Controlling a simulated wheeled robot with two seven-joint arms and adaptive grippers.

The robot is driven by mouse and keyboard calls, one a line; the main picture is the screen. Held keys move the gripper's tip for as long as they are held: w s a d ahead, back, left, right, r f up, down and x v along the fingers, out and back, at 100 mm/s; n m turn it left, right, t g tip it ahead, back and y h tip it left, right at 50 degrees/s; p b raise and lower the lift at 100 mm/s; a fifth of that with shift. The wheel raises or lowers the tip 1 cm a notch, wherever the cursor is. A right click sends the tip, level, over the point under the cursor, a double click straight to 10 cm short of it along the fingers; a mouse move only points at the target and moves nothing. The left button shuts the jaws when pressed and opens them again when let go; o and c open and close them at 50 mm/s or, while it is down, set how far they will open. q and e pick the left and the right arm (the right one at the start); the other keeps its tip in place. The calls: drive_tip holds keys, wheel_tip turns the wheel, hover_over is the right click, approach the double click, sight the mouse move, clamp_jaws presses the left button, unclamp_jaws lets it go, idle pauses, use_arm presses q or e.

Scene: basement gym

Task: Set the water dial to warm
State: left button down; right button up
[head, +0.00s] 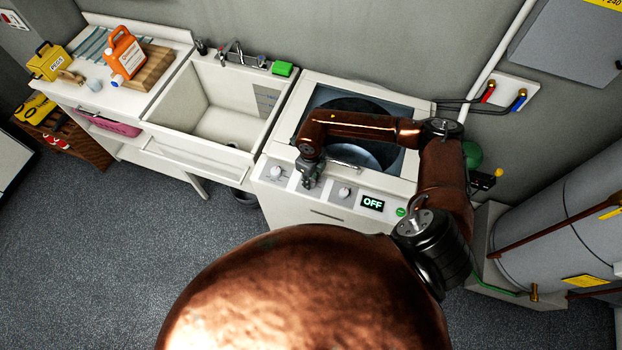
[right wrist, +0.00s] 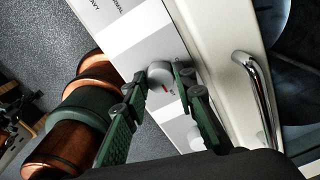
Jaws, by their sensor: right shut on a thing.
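The washing machine's dial panel (head: 323,211) runs along the front of the washer. My right gripper is shut on this dial. In the head view my right gripper (head: 309,184) comes down on the panel and hides the held dial. A left dial (head: 277,172) and a right dial (head: 345,193) show on either side. The held dial's own setting labels are not readable. My left gripper is out of view.
The washer display (head: 372,203) reads OFF. The lid handle (right wrist: 256,92) is close to the gripper. A sink (head: 222,110) stands left of the washer, and a grey tank (head: 560,235) stands to its right. Red and blue valves (head: 505,93) are on the wall.

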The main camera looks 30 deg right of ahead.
drive_tip(key=shift+f+n+b, duration=0.15)
drive_tip(key=shift+n+b, duration=0.45)
drive_tip(key=shift+b, duration=0.2)
drive_tip(key=n+b, duration=0.4)
drive_tip(key=b, duration=0.1)
drive_tip(key=shift+f+n, duration=0.1)
drive_tip(key=shift+n, duration=0.2)
use_arm(q)
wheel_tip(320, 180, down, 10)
drive_tip(key=b, duration=0.3)
drive_tip(key=shift+b, duration=0.3)
use_arm(e)
drive_tip(key=shift+r+n, duration=0.2)
drive_tip(key=shift+n, duration=1.4)
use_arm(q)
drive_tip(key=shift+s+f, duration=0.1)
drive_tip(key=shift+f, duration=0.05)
use_arm(e)
drive_tip(key=o, duration=1.2)
drive_tip(key=shift+c, duration=0.2)
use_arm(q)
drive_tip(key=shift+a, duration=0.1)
